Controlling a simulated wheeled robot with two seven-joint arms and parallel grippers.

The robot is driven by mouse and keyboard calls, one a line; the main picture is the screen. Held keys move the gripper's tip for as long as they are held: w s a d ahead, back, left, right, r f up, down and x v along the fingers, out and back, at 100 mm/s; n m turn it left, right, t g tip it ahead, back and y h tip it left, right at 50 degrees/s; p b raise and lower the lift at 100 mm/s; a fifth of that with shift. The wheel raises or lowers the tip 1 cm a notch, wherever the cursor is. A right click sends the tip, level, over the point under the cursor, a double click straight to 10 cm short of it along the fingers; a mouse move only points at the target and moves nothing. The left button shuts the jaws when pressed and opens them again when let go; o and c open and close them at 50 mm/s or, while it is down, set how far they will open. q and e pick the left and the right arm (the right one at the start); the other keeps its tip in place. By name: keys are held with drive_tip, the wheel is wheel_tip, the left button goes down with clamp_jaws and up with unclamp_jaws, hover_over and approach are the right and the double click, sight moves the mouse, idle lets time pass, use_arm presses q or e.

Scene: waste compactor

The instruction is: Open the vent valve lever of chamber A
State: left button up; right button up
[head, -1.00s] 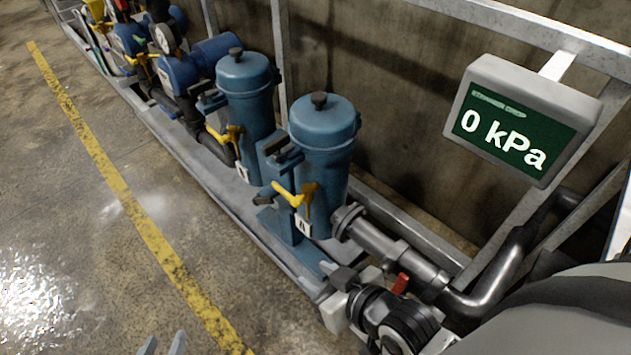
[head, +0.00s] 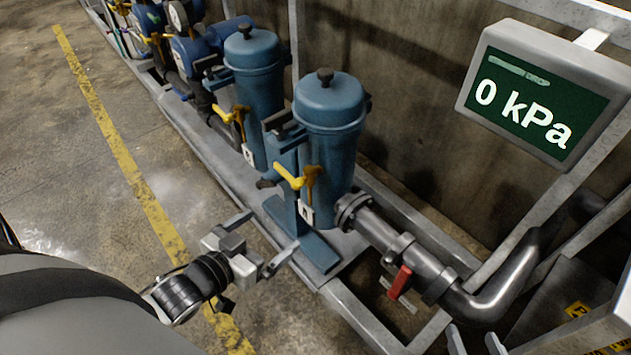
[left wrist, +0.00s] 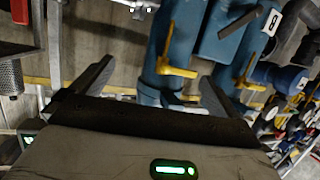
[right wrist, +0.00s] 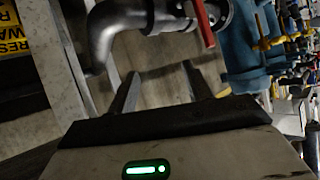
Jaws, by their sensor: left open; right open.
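Chamber A (head: 330,115) is the nearer blue canister, with an A label (head: 307,216) low on its front. A yellow lever (head: 290,178) juts left from its front, beside a yellow part hanging down. My left gripper (head: 262,238) is open and empty, in front of and below this lever, apart from it. In the left wrist view, a yellow lever (left wrist: 168,69) shows beyond the open fingers (left wrist: 148,85). My right gripper (head: 475,343) is open at the bottom edge of the head view; its fingers (right wrist: 158,92) show empty in the right wrist view.
A second blue canister (head: 253,80) with a yellow lever stands behind chamber A. A grey pipe with a red handle (head: 400,282) runs to the right. A display (head: 535,100) reads 0 kPa. A metal frame edges the skid; open floor (head: 60,180) lies left.

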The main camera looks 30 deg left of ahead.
sight(285, 176)
use_arm(q)
drive_tip(key=w+a+m+t+h+b, duration=0.2)
drive_tip(key=a+m+h+b, duration=0.15)
drive_tip(key=a, duration=0.55)
drive_tip(key=shift+n+h, duration=0.35)
drive_tip(key=x, duration=0.4)
drive_tip(key=b+x, duration=0.1)
drive_tip(key=x, duration=0.4)
drive_tip(key=r+b+x, duration=0.1)
drive_tip(key=x, duration=0.4)
drive_tip(key=shift+d, duration=0.2)
drive_tip(key=shift+w+d, duration=0.15)
drive_tip(key=shift+w, duration=0.2)
drive_tip(key=shift+w+d, duration=0.1)
drive_tip(key=shift+w, duration=0.15)
use_arm(e)
wheel_tip(285, 176, down, 7)
drive_tip(key=a, duration=0.1)
drive_tip(key=shift+w+a+r+g+y, duration=0.2)
drive_tip(key=shift+w+a+g+y, duration=0.1)
drive_tip(key=shift+w+y, duration=0.1)
